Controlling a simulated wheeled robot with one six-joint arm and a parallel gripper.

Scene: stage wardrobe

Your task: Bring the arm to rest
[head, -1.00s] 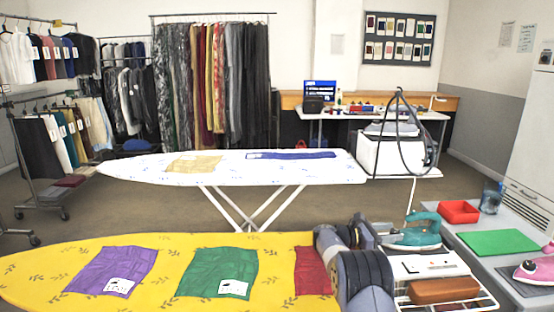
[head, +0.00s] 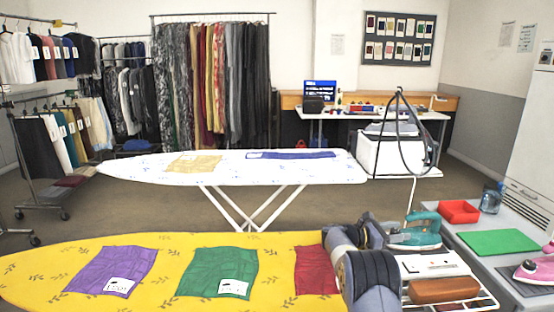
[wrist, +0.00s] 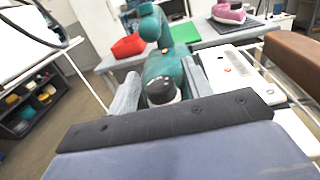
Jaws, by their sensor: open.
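My arm (head: 368,278) is folded low at the right end of the yellow ironing board in the head view. My gripper (wrist: 161,86) shows in the wrist view as two grey fingers, spread apart. A teal iron (head: 415,233) stands just beyond it on the wire rest. In the wrist view the teal iron (wrist: 170,70) appears between the fingers; I cannot tell whether they touch it. The fingertips are not clear in the head view.
The yellow board (head: 40,270) carries purple (head: 112,272), green (head: 220,273) and red (head: 315,270) cloths. A brown block (head: 443,289) lies on the wire rest. Floor is open behind.

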